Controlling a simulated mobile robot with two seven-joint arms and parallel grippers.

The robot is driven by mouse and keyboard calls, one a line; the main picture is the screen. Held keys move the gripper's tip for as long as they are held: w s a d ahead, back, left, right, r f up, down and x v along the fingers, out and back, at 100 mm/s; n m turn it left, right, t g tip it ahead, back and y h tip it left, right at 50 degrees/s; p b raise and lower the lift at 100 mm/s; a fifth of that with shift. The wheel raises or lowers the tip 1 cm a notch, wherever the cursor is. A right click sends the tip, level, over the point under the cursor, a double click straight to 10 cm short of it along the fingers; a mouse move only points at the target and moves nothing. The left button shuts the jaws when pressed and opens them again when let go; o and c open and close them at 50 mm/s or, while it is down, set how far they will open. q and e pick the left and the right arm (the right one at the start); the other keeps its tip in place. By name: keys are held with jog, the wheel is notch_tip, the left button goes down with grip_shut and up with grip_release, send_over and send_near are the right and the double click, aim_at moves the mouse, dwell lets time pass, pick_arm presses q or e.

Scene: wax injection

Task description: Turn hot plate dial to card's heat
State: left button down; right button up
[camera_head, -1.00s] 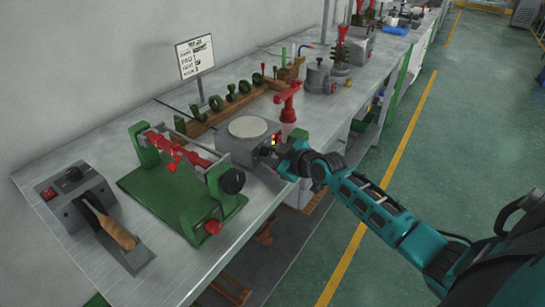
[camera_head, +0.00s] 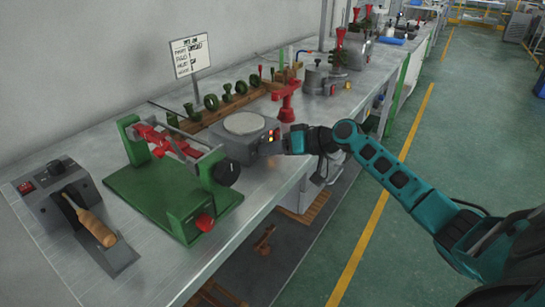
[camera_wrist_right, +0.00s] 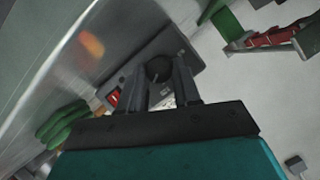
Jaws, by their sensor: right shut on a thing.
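The hot plate (camera_head: 237,150) is a grey box with a pale round top and small red and orange lights on its front, on the steel bench. My right gripper (camera_head: 286,142) is at its front face. In the right wrist view, the fingers (camera_wrist_right: 163,88) are shut on a round black dial (camera_wrist_right: 159,68) on the grey panel, beside a red switch (camera_wrist_right: 115,98). The dial's marks cannot be read. The white card (camera_head: 191,56) stands behind the bench items; its small lettering, including the heat line, is not clearly legible. My left gripper is out of view.
A green stand with a red clamp (camera_head: 125,188) is left of the hot plate, and a grey unit with a wooden-handled tool (camera_head: 60,200) is further left. A red post (camera_head: 287,100) stands close behind the gripper. The aisle floor (camera_head: 460,150) is clear.

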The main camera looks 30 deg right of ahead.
jog(key=m+y+b, duration=0.2)
jog(key=m, duration=0.1)
jog(key=shift+d+f+y, duration=0.2)
jog(key=shift+y, duration=0.1)
jog(key=shift+m, duration=0.3)
dwell(0.4)
jog(key=o, duration=0.8)
jog(key=shift+c, duration=0.2)
jog(key=shift+d, duration=0.1)
jog(key=v, duration=1.2)
jog(key=shift+d+r, duration=0.2)
jog(key=shift+d, duration=0.15)
jog(key=shift+s+a, duration=0.1)
jog(key=shift+s, duration=0.05)
